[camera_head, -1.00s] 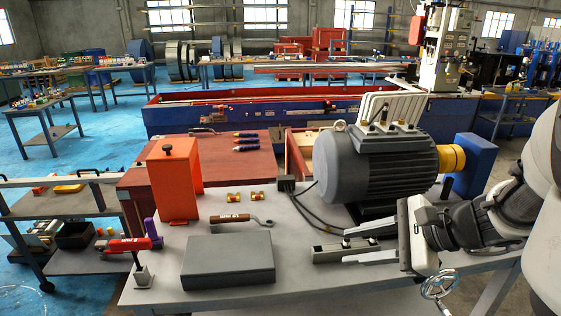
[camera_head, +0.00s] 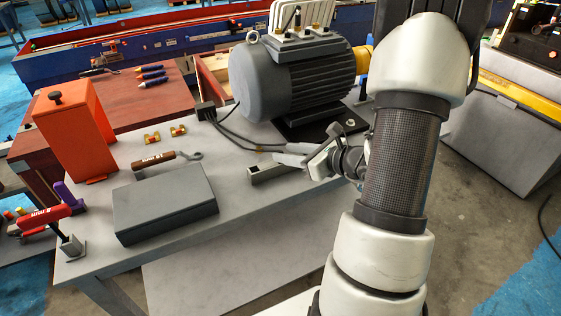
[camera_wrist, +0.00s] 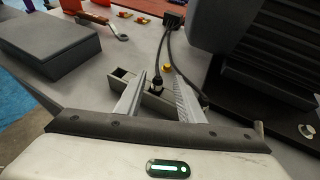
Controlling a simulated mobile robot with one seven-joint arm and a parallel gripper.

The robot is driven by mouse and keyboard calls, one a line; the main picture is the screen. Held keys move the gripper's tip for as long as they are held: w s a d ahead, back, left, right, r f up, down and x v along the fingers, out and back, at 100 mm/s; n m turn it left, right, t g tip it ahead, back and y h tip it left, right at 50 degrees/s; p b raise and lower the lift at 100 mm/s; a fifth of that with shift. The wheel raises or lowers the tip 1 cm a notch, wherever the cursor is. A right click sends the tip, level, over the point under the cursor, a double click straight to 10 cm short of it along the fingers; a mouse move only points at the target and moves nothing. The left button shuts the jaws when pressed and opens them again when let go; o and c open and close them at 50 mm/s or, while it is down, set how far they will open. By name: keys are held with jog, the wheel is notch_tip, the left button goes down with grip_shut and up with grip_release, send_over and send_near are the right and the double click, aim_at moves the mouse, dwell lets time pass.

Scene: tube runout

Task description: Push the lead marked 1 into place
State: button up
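Two dark leads run from a black block (camera_wrist: 173,20) beside the motor (camera_head: 290,75). One lead (camera_wrist: 162,55) ends in a black plug (camera_wrist: 157,82) at the grey slotted rail (camera_wrist: 122,75); I cannot tell how deep it sits. The other lead (camera_wrist: 184,75) curves toward the right finger, its end hidden. No number is readable on either. My gripper (camera_wrist: 160,78) is open, its fingers on either side of the plug, with gaps showing. In the head view my gripper (camera_head: 288,153) is low over the bench, by the rail (camera_head: 268,172).
A small yellow piece (camera_wrist: 167,68) lies behind the plug. The motor bounds the right side. Bare bench (camera_head: 240,215) lies in front.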

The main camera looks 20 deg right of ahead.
jog(key=shift+x, duration=3.5)
jog(key=shift+s+a, duration=0.15)
grip_shut()
